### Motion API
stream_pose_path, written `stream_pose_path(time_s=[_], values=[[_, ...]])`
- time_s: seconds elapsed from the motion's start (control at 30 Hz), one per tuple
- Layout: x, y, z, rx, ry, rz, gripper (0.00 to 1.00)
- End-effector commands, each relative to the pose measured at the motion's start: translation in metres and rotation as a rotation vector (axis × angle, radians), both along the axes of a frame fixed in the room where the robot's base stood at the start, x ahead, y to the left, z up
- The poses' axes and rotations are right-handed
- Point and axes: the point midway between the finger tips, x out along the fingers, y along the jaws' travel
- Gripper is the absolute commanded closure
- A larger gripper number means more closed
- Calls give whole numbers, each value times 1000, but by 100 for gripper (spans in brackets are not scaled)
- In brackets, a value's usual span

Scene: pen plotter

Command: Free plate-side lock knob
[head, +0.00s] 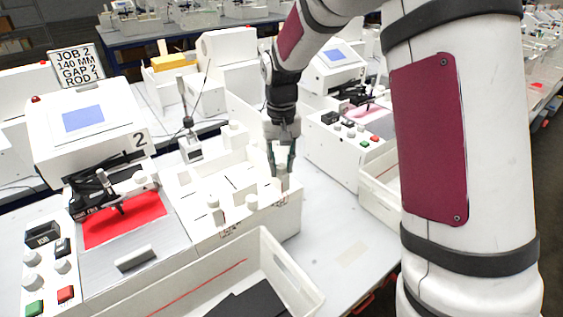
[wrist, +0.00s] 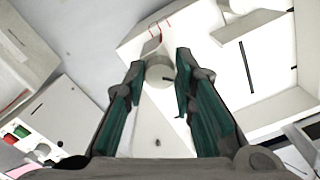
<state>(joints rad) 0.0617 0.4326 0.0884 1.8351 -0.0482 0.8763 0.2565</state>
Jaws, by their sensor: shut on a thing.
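My gripper (head: 283,158) points down at the right end of the white slotted fixture (head: 225,188) beside plotter 2. Its green-sided fingers are closed around a short, pale round knob (head: 282,180). In the wrist view the knob (wrist: 159,74) sits between the fingertips of my gripper (wrist: 158,82), with a small dark mark on its right side. The fingers partly hide the knob's sides. The pictures do not show which knob is the plate-side one. Two other pale knobs stand at the fixture's front, one at left (head: 215,208) and one nearer the middle (head: 251,202).
Plotter 2 (head: 85,118) stands at left with a red sheet (head: 124,219) on its bed. A white bin (head: 270,262) is in front of the fixture. A sign (head: 78,67) reads JOB 2, 140 MM, GAP 2, ROD 1. Another plotter (head: 335,68) stands close on the right.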

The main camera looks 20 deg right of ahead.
Motion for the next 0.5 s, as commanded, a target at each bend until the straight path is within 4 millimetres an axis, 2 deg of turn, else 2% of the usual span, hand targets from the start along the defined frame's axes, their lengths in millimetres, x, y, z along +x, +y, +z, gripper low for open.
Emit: stream_pose_path(time_s=[0.5], values=[[0, -1, 1, 0, -2, 475, 100]])
